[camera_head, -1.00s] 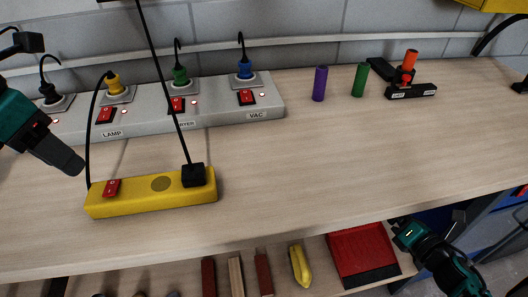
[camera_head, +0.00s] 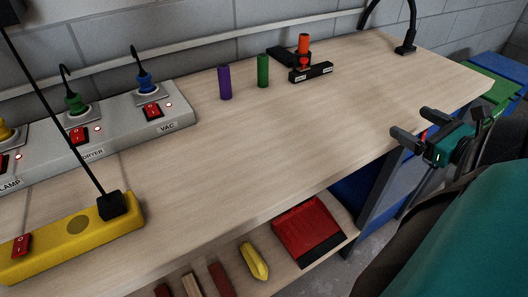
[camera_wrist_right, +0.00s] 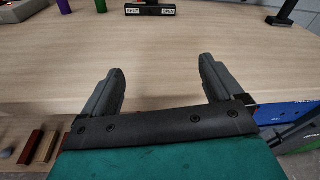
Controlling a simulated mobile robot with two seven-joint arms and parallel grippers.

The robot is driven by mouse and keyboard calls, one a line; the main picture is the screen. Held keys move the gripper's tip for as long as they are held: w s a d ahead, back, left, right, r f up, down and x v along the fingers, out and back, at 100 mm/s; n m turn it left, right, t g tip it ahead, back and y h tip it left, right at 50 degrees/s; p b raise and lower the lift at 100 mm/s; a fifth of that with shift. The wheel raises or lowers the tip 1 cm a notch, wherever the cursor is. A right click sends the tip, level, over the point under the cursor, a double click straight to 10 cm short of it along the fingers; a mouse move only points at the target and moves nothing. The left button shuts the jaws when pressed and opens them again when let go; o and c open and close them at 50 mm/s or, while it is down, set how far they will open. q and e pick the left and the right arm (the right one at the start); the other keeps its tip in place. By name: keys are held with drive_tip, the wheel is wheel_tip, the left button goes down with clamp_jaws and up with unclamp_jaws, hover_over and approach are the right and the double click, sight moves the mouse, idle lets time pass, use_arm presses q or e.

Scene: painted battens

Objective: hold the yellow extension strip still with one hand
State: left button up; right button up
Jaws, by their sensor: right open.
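The yellow extension strip (camera_head: 52,246) lies on the workbench at the lower left of the head view, its left end cut off by the picture edge. It has a red rocker switch (camera_head: 22,244), a round empty socket and a black plug (camera_head: 113,206) at its right end, with a black cord running up from it. My right gripper (camera_head: 413,124) is open and empty at the bench's right front edge, far from the strip. In the right wrist view its two fingers (camera_wrist_right: 158,70) stand apart with bare bench between them. My left gripper is out of view.
A grey socket bank (camera_head: 120,130) stands at the back left. A purple cylinder (camera_head: 224,82), a green cylinder (camera_head: 263,70) and a black fixture with an orange cylinder (camera_head: 304,48) stand behind. A red tray (camera_head: 308,228) lies on the lower shelf. The bench middle is clear.

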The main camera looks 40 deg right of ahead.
drive_tip(key=w+a+n+y, duration=0.1)
drive_tip(key=w+a+y, duration=0.1)
drive_tip(key=w+a, duration=0.1)
drive_tip(key=w+a+r+n+t+y, duration=0.1)
drive_tip(key=w+a+y, duration=0.1)
drive_tip(key=w, duration=0.4)
drive_tip(key=w+a+r+n+y, duration=0.1)
drive_tip(key=w+a+y, duration=0.2)
drive_tip(key=w+a, duration=0.1)
drive_tip(key=shift+w+a+r+n, duration=0.25)
drive_tip(key=shift+w+a+n, duration=0.1)
drive_tip(key=shift+w, duration=0.15)
drive_tip(key=w+a+r+n+g+y, duration=0.2)
drive_tip(key=w+a+r+n+y, duration=0.15)
drive_tip(key=w+a+y, duration=0.6)
drive_tip(key=n+g+y, duration=0.1)
drive_tip(key=n+g, duration=0.8)
drive_tip(key=g, duration=0.3)
approach(121, 212)
drive_tip(key=w+d, duration=0.2)
drive_tip(key=d, duration=0.1)
drive_tip(key=shift+w+f, duration=0.2)
drive_tip(key=shift+w, duration=0.2)
drive_tip(key=shift+s+a+f+g, duration=0.25)
drive_tip(key=shift+a+f+g, duration=0.15)
drive_tip(key=shift+g, duration=0.1)
drive_tip(key=shift+a+f, duration=0.1)
drive_tip(key=shift+a, duration=0.25)
drive_tip(key=x, duration=1.2)
drive_tip(key=shift+w+d, duration=0.1)
